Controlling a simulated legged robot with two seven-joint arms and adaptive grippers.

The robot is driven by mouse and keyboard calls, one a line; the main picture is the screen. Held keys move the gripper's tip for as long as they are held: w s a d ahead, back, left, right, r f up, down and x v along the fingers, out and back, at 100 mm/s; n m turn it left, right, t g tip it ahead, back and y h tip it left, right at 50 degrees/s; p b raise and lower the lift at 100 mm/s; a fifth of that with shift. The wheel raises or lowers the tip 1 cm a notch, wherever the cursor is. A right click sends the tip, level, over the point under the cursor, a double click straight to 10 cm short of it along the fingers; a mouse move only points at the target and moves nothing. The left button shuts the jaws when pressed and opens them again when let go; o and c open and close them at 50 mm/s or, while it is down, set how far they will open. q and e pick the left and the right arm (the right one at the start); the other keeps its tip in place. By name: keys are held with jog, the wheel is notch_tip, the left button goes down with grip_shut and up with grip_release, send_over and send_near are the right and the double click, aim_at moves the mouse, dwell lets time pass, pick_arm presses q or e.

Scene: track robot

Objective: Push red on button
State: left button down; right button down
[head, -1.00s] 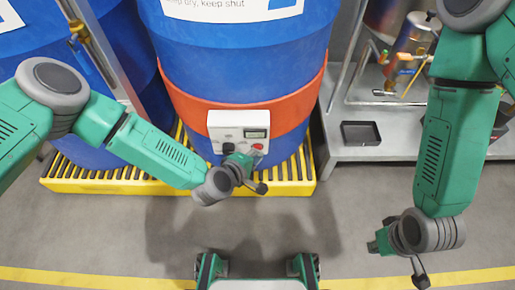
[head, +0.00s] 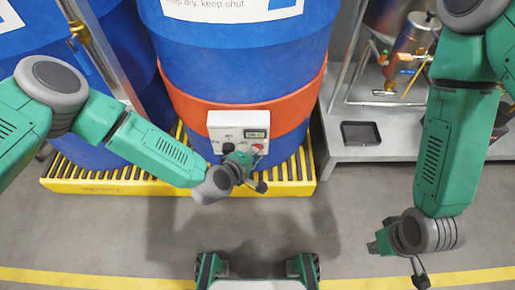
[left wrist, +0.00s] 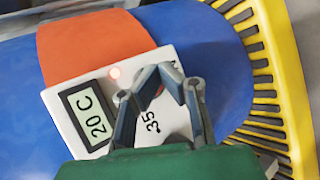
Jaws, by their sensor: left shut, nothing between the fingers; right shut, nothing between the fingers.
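A white control box (head: 238,128) is fixed to the orange band of a blue drum. It has a display (head: 256,133), which reads 20 C in the left wrist view (left wrist: 89,115), and a black knob (head: 228,148). The red button (head: 258,146) is at its lower right, partly covered by my left gripper (head: 255,154). In the left wrist view the left gripper (left wrist: 160,72) is shut and empty, its tips at the box face. I cannot tell whether the tips touch the button. My right gripper (head: 376,246) hangs shut over the floor.
The blue drum (head: 240,60) stands on a yellow slotted pallet (head: 110,186). A grey metal rack with a black tray (head: 361,133) stands at the right. The grey floor (head: 270,225) in front is clear.

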pick_arm(q)
jog(key=shift+s, duration=0.2)
jog(key=s+p, duration=0.2)
jog(key=s, duration=0.4)
dwell(0.4)
dwell(0.4)
jog(key=s+a+m+g+y, duration=0.4)
jog(key=s+a+m+g, duration=0.55)
jog(key=s+a, duration=0.85)
jog(key=s+a+r+m+y, duration=0.3)
jog(key=a+r+m, duration=0.15)
jog(key=a, duration=0.65)
notch_tip(320, 180, up, 12)
jog(key=d+p, duration=0.1)
jog(key=p, duration=1.1)
jog(key=shift+w+n+h, duration=0.3)
jog(key=shift+n, duration=0.1)
